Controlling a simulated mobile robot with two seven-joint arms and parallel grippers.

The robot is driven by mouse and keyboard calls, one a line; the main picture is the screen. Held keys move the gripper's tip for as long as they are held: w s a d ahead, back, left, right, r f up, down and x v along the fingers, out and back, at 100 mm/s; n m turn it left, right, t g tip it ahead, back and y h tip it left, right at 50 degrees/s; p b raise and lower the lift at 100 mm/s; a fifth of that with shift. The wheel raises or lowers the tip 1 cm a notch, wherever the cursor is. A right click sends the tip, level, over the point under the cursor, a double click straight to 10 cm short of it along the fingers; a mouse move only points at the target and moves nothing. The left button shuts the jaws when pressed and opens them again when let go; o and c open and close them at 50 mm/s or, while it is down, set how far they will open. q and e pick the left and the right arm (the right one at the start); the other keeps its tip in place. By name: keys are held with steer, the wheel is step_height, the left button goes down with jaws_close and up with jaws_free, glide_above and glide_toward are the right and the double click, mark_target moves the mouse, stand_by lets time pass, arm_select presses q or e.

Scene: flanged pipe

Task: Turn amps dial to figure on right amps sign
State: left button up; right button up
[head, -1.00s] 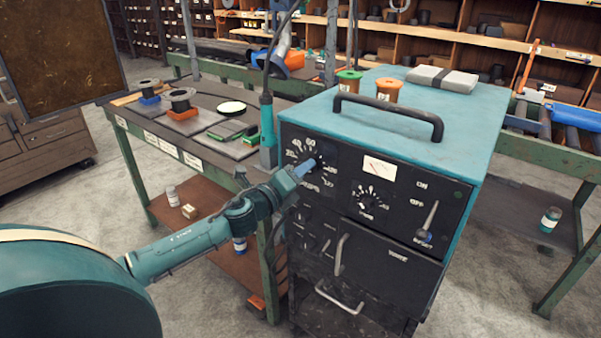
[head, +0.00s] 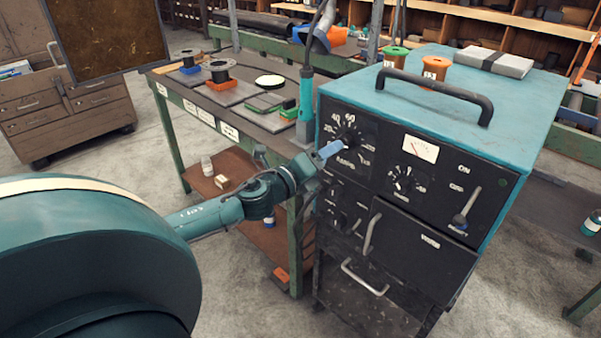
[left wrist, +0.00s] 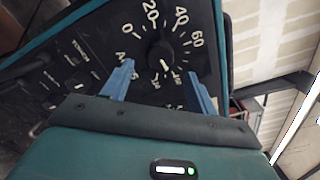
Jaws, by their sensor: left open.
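The amps dial (head: 350,134) is a round black knob on the upper left of the black front panel of a teal-topped machine (head: 395,213). White figures ring it. In the left wrist view the dial (left wrist: 162,54) shows 0, 20, 40 and 60 around it, and its white pointer mark is on the side toward my gripper. My left gripper (head: 331,150) is open in front of the dial. In the left wrist view its blue fingers (left wrist: 160,72) stand on either side of the knob; I cannot tell whether they touch it. No amps sign is readable.
A smaller dial (head: 403,182), a meter (head: 421,149) and a lever switch (head: 466,210) are to the right on the panel. A black handle (head: 435,90) arches over the machine's front top edge. A green-framed workbench (head: 235,110) stands close on the left.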

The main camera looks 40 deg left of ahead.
arm_select(q)
steer(key=s+b, duration=0.1)
steer(key=s, duration=0.7)
steer(key=shift+s+a, duration=0.15)
steer(key=shift+a, duration=0.15)
arm_select(e)
steer(key=shift+a, duration=0.2)
arm_select(q)
steer(key=s+d+f+n+g+y, duration=0.1)
steer(key=s+d+f+n+g, duration=0.15)
steer(key=f+n, duration=0.55)
steer(key=s+d+f+n+g+h+p, duration=0.1)
steer(key=s+d+f+n, duration=0.3)
steer(key=d+n, duration=0.1)
steer(key=s+d+f+n+g+h, duration=0.1)
steer(key=s+d+f+n, duration=0.3)
steer(key=d, duration=0.4)
steer(key=s+d+f+n+g+h+p, duration=0.1)
steer(key=s+d+f+n+g, duration=0.2)
steer(key=s+d+f+n, duration=0.1)
step_height(320, 180, down, 2)
steer(key=d+n, duration=0.1)
steer(key=d, duration=0.1)
steer(key=shift+d+n+p, duration=0.3)
steer(key=shift+d+n, duration=0.05)
steer(key=shift+n, duration=0.05)
arm_select(e)
steer(key=shift+d+r, duration=0.1)
steer(key=shift+d, duration=0.45)
